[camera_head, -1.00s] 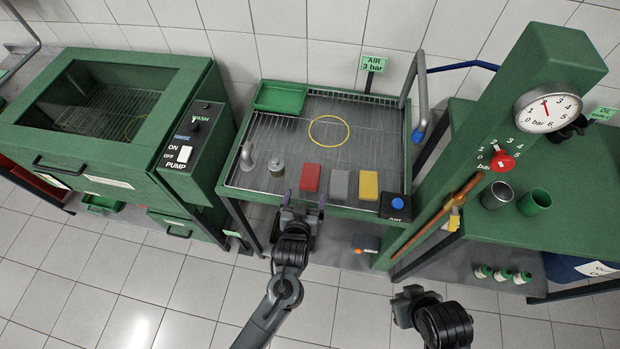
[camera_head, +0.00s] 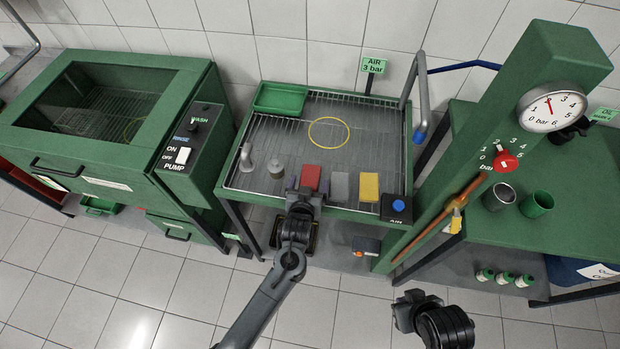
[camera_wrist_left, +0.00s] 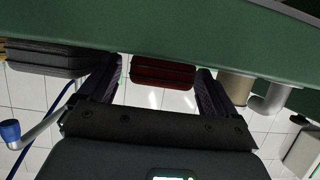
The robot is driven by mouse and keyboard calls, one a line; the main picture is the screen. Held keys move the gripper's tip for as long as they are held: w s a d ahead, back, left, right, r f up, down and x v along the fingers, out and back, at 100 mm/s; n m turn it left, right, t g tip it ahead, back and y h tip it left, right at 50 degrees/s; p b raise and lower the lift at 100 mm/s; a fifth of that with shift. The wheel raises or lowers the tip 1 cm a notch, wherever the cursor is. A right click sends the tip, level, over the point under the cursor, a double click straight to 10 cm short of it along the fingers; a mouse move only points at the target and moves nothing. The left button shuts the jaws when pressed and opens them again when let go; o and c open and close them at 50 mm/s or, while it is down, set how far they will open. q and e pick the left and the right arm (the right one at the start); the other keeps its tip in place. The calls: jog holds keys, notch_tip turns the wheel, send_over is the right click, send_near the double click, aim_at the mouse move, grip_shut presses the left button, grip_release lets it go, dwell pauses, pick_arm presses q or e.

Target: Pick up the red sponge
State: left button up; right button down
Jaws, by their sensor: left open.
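The red sponge (camera_head: 310,176) lies near the front edge of the wire-topped green bench (camera_head: 268,204), left of a grey sponge and a yellow one. My left gripper (camera_head: 308,187) is open at the sponge's near side.
The grey sponge (camera_head: 340,186) stands close on the right, then the yellow sponge (camera_head: 369,187) and a blue-button box (camera_head: 397,208). A metal cylinder (camera_head: 276,170) and a nozzle (camera_head: 247,158) are on the left. Wire surface around the yellow ring (camera_head: 329,118) is clear.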

pick_arm(q)
jog(key=c, duration=1)
jog(key=shift+c, duration=0.2)
